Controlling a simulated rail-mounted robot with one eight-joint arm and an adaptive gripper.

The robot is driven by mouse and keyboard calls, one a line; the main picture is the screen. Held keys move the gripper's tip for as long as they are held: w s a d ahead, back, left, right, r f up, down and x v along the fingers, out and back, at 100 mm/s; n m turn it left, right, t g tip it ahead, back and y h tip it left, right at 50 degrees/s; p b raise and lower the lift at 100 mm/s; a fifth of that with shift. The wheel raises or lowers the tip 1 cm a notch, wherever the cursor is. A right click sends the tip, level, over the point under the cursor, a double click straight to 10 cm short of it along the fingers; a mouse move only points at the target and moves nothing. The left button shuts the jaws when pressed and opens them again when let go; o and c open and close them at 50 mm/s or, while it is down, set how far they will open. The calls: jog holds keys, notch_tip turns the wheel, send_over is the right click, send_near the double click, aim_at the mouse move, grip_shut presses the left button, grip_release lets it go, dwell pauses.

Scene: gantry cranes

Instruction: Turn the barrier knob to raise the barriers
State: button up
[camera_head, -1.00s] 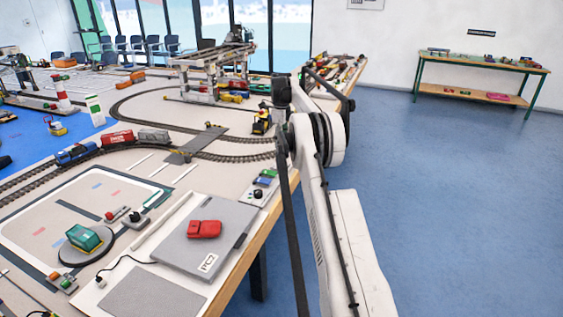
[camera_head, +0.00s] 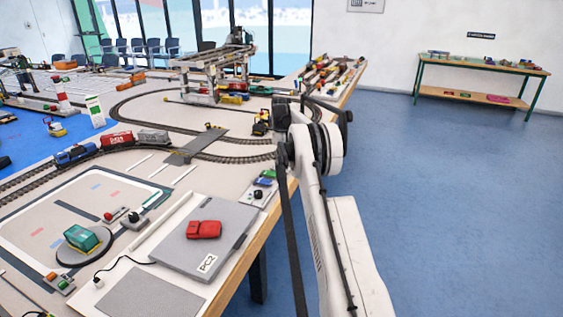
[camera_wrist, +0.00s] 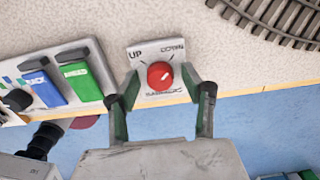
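The barrier knob (camera_wrist: 160,76) is a round red knob on a small grey plate (camera_wrist: 148,54) marked UP on the left and DOWN on the right. It shows in the wrist view, near the middle. My gripper (camera_wrist: 160,80) is open, with one green-and-black finger on each side of the knob. Gaps show between the fingertips and the knob, and I cannot tell its exact setting. In the head view my arm hides the knob and the gripper. A grey level crossing (camera_head: 193,150) lies across the track there; the barriers' position is unclear.
Left of the knob in the wrist view is a control panel (camera_wrist: 47,91) with blue and green switches. Curved track (camera_wrist: 270,15) lies at the upper right. The wooden table edge (camera_wrist: 222,96) runs just below the knob. A yellow vehicle (camera_head: 261,122) stands near the arm.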

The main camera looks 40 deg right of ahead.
grip_shut()
jog(key=shift+n, duration=0.3)
jog(key=n, duration=0.3)
jog(key=shift+n, duration=0.4)
jog(key=n, duration=0.4)
jog(key=shift+n, duration=0.3)
jog(key=n, duration=0.4)
jog(key=shift+p, duration=0.3)
jog(key=n, duration=0.4)
jog(key=shift+n, duration=0.3)
